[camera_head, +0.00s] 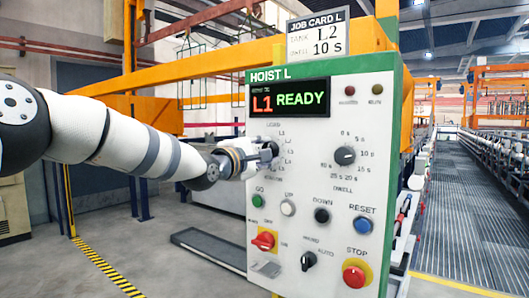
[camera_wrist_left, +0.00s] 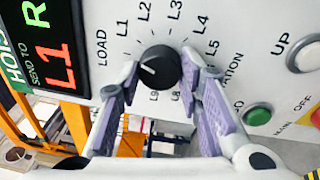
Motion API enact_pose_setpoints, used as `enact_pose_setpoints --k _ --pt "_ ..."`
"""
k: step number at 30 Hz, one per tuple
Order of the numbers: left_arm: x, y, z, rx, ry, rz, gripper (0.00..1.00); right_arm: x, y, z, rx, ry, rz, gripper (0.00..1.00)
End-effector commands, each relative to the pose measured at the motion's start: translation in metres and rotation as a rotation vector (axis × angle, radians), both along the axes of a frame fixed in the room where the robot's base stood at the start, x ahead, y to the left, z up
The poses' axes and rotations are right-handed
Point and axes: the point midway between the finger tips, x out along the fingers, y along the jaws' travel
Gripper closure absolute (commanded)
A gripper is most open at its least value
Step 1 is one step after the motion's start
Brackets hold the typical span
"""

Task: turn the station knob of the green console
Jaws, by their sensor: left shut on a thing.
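The green console (camera_head: 330,74) has a white front panel and a display (camera_head: 290,97) reading L1 READY. The station knob (camera_wrist_left: 159,64) is round and black with a white pointer line. In the left wrist view its line points left, roughly toward the LOAD and L1 labels; the exact mark is hard to tell. My left gripper (camera_head: 267,154) reaches the panel from the left. In the left wrist view its fingers (camera_wrist_left: 167,75) are on either side of the knob, shut on it. In the head view the gripper hides most of the knob. My right gripper is not in view.
Right of the station knob is the dwell knob (camera_head: 345,156). Below are a green button (camera_head: 257,201), a blue reset button (camera_head: 363,226), a red main switch (camera_head: 264,241) and a red stop button (camera_head: 355,276). A job card (camera_head: 317,37) on top reads L2, 10 s.

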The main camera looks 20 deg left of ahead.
Motion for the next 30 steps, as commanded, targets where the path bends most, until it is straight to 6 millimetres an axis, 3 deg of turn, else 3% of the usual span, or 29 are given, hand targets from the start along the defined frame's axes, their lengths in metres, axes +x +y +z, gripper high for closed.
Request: enact_pose_setpoints --k 30 --pt "0.0010 0.0028 -0.0017 0.908 -0.330 0.001 0.95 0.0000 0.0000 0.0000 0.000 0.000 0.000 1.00"
